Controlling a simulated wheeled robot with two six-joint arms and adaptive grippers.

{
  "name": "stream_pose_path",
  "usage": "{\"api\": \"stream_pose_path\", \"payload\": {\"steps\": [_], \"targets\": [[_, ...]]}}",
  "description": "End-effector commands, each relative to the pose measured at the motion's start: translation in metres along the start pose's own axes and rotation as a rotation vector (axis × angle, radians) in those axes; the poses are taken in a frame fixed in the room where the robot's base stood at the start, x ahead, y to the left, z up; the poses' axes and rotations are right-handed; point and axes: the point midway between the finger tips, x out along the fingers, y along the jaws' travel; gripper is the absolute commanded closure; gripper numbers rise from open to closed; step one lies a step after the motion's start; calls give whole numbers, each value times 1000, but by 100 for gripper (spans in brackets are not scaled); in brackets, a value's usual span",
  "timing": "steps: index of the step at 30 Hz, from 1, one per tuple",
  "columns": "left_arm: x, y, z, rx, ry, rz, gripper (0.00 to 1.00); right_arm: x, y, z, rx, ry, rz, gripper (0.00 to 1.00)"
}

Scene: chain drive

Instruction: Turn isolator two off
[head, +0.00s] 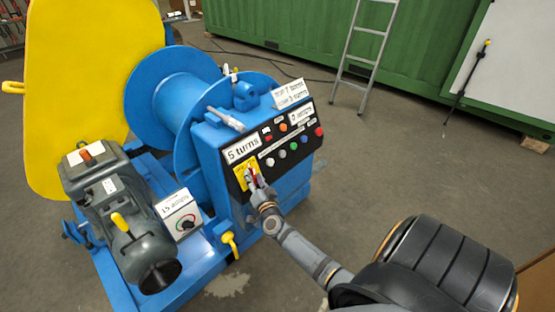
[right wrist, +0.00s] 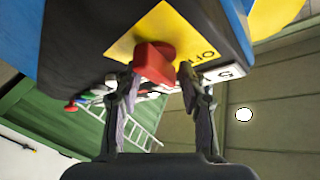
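A red isolator handle (right wrist: 155,64) sits on a yellow plate (right wrist: 150,25) on the dark control panel (head: 284,149) of the blue winch. In the right wrist view letters reading "OF" show on the plate beside the handle. In the head view the yellow plate (head: 240,177) is partly hidden behind my right gripper (head: 254,181). The right gripper's fingers (right wrist: 158,75) are apart, one on each side of the red handle, with their tips close to it. I see a small gap at the right finger; contact on the left is unclear. My left gripper is not in view.
Several coloured buttons (head: 294,146) and white labels fill the panel right of the plate. A grey motor (head: 118,205) and a white dial box (head: 178,213) stand to the left. A ladder (head: 364,50) leans on a green container (head: 280,30). Floor at right is open.

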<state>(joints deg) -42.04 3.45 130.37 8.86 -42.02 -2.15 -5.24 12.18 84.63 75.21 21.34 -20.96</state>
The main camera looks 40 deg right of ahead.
Motion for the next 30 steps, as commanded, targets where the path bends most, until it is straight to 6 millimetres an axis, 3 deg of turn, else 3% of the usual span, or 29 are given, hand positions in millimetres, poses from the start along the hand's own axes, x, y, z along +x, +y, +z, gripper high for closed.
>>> {"api": "stream_pose_path", "payload": {"steps": [1,12,20,30], "targets": [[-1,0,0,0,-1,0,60,-16,3,1,-13,-4,-3,60],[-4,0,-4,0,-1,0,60,-104,5,2,-14,-3,-6,60],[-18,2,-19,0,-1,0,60,-118,32,47,-166,-166,10,60],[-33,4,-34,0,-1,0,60,-152,76,105,-333,-391,43,60]]}}
